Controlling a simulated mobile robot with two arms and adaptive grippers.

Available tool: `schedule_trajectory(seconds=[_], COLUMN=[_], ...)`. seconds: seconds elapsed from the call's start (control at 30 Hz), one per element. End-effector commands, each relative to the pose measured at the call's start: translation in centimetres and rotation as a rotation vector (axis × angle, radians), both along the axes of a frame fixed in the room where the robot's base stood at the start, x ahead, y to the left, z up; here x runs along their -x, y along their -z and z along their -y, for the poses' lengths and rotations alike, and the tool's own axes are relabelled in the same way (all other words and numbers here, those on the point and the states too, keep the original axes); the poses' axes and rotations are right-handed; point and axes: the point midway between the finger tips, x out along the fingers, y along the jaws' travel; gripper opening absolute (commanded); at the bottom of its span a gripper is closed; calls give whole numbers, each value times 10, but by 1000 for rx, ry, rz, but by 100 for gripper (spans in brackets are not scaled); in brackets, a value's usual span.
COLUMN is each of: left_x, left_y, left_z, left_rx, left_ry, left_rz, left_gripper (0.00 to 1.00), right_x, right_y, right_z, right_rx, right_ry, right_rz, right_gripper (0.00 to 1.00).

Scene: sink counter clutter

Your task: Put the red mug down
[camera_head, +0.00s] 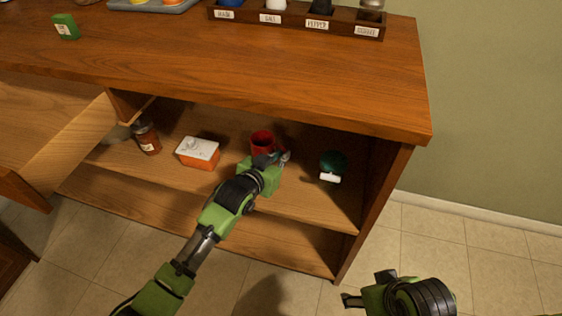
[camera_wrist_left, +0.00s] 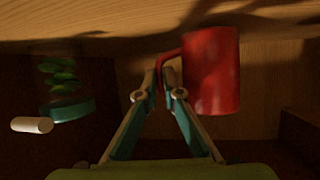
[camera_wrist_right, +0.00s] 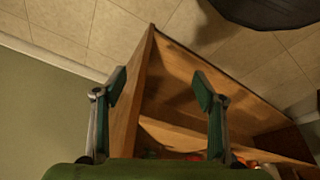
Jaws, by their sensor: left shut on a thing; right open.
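The red mug (camera_head: 262,141) is inside the open shelf of the wooden cabinet, toward the middle. My left gripper (camera_head: 280,159) reaches in from the front. In the left wrist view, the left gripper (camera_wrist_left: 163,88) is shut on the handle of the red mug (camera_wrist_left: 212,72), and the mug body is beside the fingers. That view looks inverted, with the shelf board at the top. I cannot tell whether the mug's base touches the board. My right gripper (camera_wrist_right: 158,90) is open and empty, outside the cabinet at its right; it also shows in the head view (camera_head: 352,298).
On the shelf stand a dark-lidded jar (camera_head: 146,138), an orange-and-white box (camera_head: 198,152) and a dark green round item (camera_head: 333,162) with a white tag. The counter (camera_head: 290,75) overhangs the shelf. A cabinet side panel (camera_head: 375,190) bounds the right.

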Motion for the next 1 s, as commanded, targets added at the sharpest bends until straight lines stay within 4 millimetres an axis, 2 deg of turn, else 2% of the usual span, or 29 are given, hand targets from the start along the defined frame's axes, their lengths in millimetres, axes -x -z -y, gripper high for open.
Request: schedule_trajectory(seconds=[0.03, 0.2, 0.63, 0.67, 0.7, 1.0], left_x=[-1, 0, 0, 0, 0, 0], left_y=[2, 9, 12, 13, 13, 13], left_z=[0, 0, 0, 0, 0, 0], left_rx=[1, 0, 1, 0, 0, 0], left_ry=[1, 1, 1, 0, 0, 0], left_rz=[4, 4, 4, 1, 1, 1], left_gripper=[0, 0, 0, 15, 24, 24], right_x=[-13, -36, -43, -43, -43, -43], right_y=[-2, -9, -11, -12, -12, -12], right_z=[-4, -10, -12, -12, -12, -12], right_rx=[-11, -30, -35, -35, -35, -34], right_ry=[-5, -12, -13, -13, -14, -13], right_rz=[51, 145, 170, 172, 172, 171], right_gripper=[64, 64, 64, 64, 64, 64])
